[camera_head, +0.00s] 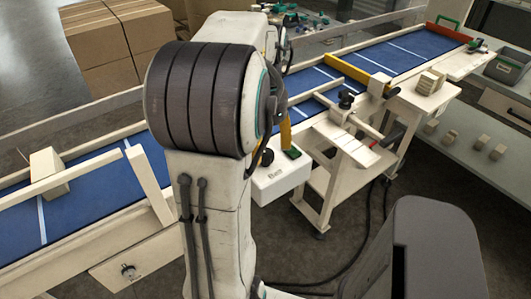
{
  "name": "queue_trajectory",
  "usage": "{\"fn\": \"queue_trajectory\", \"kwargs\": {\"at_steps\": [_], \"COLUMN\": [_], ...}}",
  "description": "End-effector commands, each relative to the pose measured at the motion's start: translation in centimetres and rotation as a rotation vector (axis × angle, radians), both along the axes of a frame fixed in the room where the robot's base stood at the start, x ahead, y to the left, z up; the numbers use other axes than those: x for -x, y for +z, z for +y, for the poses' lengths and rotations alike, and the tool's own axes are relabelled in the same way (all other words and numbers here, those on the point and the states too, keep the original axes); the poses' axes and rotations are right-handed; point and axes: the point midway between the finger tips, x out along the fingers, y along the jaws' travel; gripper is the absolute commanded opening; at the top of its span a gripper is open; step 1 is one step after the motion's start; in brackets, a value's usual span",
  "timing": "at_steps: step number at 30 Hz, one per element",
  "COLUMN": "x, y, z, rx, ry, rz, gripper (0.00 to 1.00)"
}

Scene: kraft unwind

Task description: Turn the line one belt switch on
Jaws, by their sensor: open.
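A white control box (280,183) with a small label stands just right of my arm, beside the blue belt. The label is too small to read surely. A green part (292,153) shows on its top, and a dark part (267,157) shows at its left edge. A white panel (138,258) at lower left carries a dark round knob (128,271). I cannot tell from the labels which control is line one's, nor its setting. My arm fills the middle and hides part of the belt. I cannot make out my gripper's fingertips.
The blue belt (98,197) runs from lower left to upper right, with a pale block (46,170) at left. A white stand (325,172) and dark cables stand right of the control box. Cardboard boxes (105,50) are behind. Shelves (468,140) hold several blocks at right.

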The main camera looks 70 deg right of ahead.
Motion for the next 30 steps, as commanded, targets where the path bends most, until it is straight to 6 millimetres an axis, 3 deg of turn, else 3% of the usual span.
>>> {"fn": "queue_trajectory", "kwargs": {"at_steps": [9, 20, 30], "x": [0.0, 0.0, 0.0], "y": [-2.4, -2.6, -2.5], "z": [0.0, 0.0, 0.0], "rx": [-0.001, 0.000, 0.000], "ry": [0.001, 0.001, 0.001], "rz": [0.000, 0.000, 0.000], "gripper": [0.65, 0.67, 0.36]}}
